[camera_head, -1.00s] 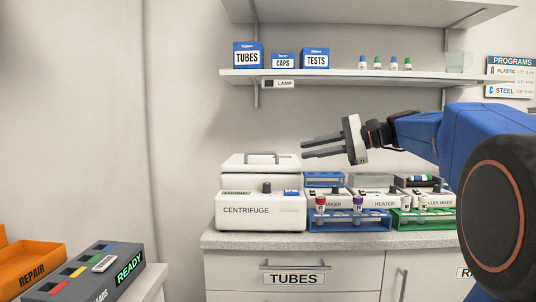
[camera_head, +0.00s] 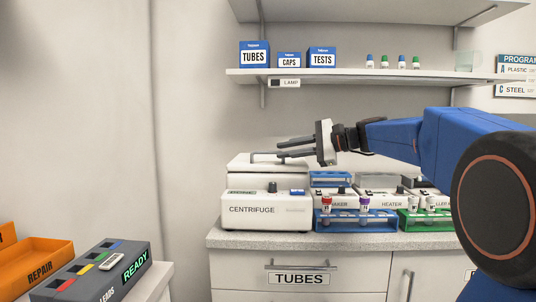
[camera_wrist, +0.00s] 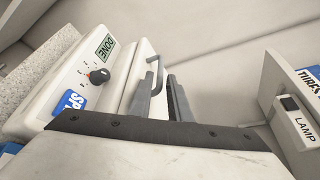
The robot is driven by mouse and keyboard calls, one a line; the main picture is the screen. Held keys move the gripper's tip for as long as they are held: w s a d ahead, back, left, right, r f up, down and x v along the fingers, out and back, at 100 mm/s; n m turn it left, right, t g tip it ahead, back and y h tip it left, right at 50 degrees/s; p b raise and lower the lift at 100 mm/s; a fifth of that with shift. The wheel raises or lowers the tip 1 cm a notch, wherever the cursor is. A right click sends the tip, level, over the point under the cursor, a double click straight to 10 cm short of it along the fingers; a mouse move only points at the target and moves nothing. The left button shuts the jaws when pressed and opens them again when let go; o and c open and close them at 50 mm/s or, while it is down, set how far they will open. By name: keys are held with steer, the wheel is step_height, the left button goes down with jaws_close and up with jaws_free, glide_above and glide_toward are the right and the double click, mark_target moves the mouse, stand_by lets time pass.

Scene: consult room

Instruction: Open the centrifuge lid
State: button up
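The white centrifuge (camera_head: 268,222) stands at the left end of the counter, its lid (camera_head: 240,163) shut. A grey bar handle (camera_head: 262,157) lies along the lid top. My gripper (camera_head: 279,151) reaches in from the right, its fingers level with the lid top at the handle's right part. In the wrist view my gripper (camera_wrist: 160,80) is open, with a gap between its fingers. The handle (camera_wrist: 155,64) shows at the fingertips, apparently between them; whether it touches either is unclear. The centrifuge display (camera_wrist: 106,47) reads DONE, beside a black knob (camera_wrist: 99,76).
A blue tube rack (camera_head: 355,224) and a green rack (camera_head: 430,222) stand right of the centrifuge. A shelf (camera_head: 350,77) with boxes and small vials runs above. The lamp switch (camera_wrist: 297,118) is at the wrist view's right. The wall space directly above the lid is clear.

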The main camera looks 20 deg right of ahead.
mark_target(272, 152)
steer(key=x, duration=0.6)
steer(key=shift+w+a, duration=0.2)
steer(key=shift+a, duration=0.05)
jaws_close()
